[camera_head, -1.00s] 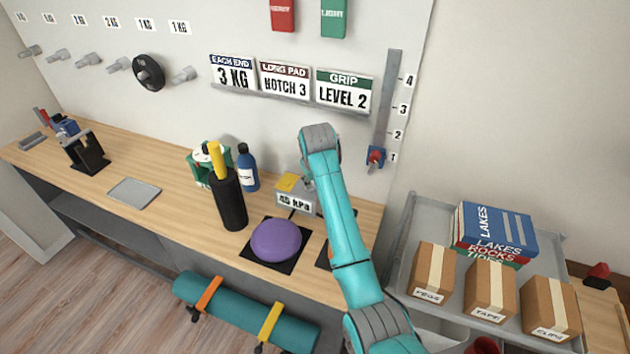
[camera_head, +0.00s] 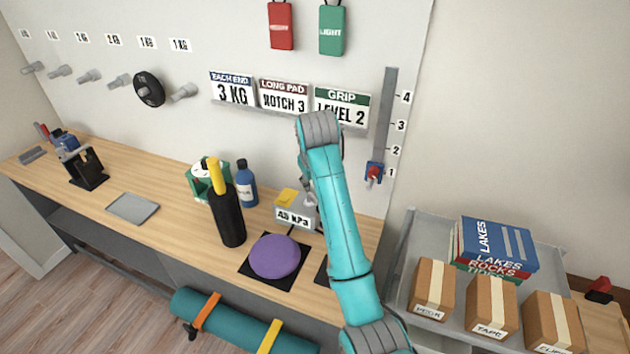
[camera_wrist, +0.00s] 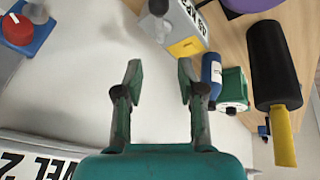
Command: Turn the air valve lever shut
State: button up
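My gripper (camera_wrist: 160,72) is open and empty, apart from the box. In the head view my arm hides most of the gripper.
A blue bottle (camera_head: 246,184) and a black roller with a yellow handle (camera_head: 227,215) stand left of the box. A red-knobbed slider (camera_head: 374,173) is on the wall at right. The grip card (camera_head: 341,103) is behind my arm's end. A trolley (camera_head: 400,300) holds boxes and books.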

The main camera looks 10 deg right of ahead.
jog(key=shift+d+f, duration=0.1)
jog(key=shift+d, duration=0.1)
jog(key=c, duration=0.4)
jog(key=d+f+y, duration=0.1)
jog(key=d, duration=0.2)
jog(key=d+m+g+y, duration=0.1)
jog(key=d+y, duration=0.1)
jog(key=d, duration=0.1)
jog(key=d+f+y, duration=0.1)
jog(key=d+y, duration=0.1)
jog(key=d, duration=0.1)
jog(key=shift+s+d+f+g, duration=0.1)
jog(key=shift+d+f+g, duration=0.05)
jog(key=shift+f+g, duration=0.2)
grip_shut()
jog(key=w+a+f+y, duration=0.1)
jog(key=a+f, duration=0.3)
jog(key=f, duration=0.4)
jog(key=shift+w+m, duration=0.3)
jog(key=shift+w, duration=0.4)
jog(key=shift+s+a, duration=0.7)
jog(key=shift+a, duration=0.25)
